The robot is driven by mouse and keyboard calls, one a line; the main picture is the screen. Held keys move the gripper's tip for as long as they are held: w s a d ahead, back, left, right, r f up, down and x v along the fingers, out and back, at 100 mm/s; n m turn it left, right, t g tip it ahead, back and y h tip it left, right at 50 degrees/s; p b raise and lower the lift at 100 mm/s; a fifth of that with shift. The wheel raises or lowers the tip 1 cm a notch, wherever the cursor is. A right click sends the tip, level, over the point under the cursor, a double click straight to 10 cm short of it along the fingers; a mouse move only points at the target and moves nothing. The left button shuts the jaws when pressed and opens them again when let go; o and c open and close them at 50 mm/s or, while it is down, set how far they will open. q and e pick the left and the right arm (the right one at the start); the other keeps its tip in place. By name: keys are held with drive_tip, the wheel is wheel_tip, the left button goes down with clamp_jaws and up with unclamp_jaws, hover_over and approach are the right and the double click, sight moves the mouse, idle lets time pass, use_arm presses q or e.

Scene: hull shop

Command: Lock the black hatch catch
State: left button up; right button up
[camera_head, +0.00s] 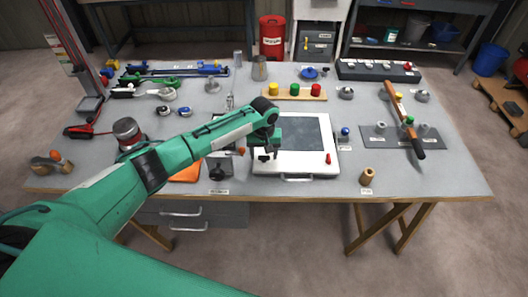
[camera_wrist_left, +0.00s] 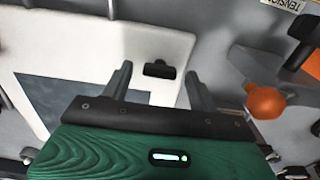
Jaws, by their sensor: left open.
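The white hatch (camera_head: 290,165) with a dark window lies on the grey bench and has a handle along its front edge. The black hatch catch (camera_head: 263,158) is near the hatch's left side. In the left wrist view the black catch (camera_wrist_left: 159,69) is a small dark bar on the white surface. My left gripper (camera_head: 270,152) is over the hatch's left part, close to the black catch. In the left wrist view its two fingers (camera_wrist_left: 158,82) are apart, with the catch showing between their tips. I cannot tell whether they touch it. My right gripper is not in view.
A red catch (camera_head: 328,158) stands at the hatch's right side. An orange knob (camera_wrist_left: 265,101) shows right of the fingers in the left wrist view. A wooden cylinder (camera_head: 367,176) stands right of the hatch. A board with coloured knobs (camera_head: 295,96) lies behind it.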

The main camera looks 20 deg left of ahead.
use_arm(q)
drive_tip(key=shift+f, duration=0.15)
drive_tip(key=c, duration=1)
